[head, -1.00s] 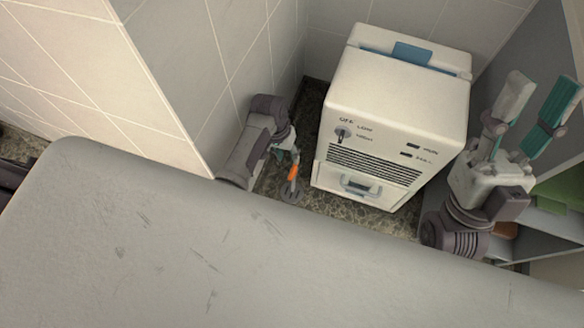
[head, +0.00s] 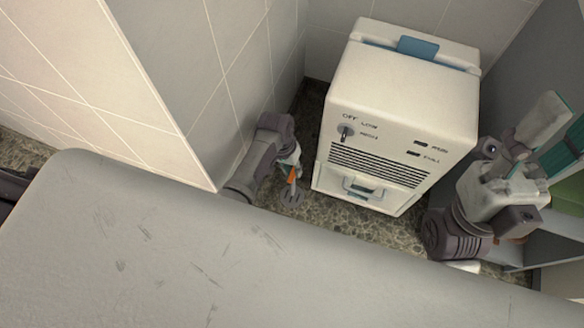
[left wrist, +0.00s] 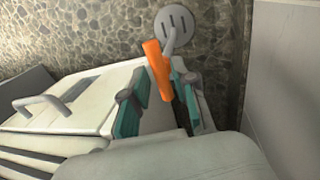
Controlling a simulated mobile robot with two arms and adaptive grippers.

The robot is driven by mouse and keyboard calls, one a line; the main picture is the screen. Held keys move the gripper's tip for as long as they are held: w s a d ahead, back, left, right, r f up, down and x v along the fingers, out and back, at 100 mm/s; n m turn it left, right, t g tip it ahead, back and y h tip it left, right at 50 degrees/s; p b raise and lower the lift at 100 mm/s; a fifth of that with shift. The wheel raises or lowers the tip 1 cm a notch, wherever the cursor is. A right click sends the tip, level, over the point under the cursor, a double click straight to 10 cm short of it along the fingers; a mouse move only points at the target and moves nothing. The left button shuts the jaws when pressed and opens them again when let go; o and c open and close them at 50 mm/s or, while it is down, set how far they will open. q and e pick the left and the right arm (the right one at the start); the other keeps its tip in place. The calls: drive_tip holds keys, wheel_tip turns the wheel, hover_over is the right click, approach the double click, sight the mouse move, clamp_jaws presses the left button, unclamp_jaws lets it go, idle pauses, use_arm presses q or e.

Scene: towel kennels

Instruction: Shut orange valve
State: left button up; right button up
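The orange valve handle (head: 293,174) shows low by the floor in the gap between the tiled wall and the white machine. In the left wrist view the orange handle (left wrist: 157,68) slants beside a grey bent pipe over a round slotted drain cover (left wrist: 174,22). My left gripper (left wrist: 163,82) has its two teal-padded fingers apart, with the handle between them in that view; contact cannot be told. In the head view my left gripper (head: 289,161) is small and partly hidden by its own arm. My right gripper (head: 562,128) is raised at the right, open and empty.
The white machine (head: 395,110) with a knob, vents and a front handle stands just right of the valve. A tiled wall corner (head: 215,150) is close on the left. A large grey surface (head: 150,240) fills the foreground. Pebbled floor (head: 320,215) shows between them.

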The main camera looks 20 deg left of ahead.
use_arm(q)
clamp_jaws()
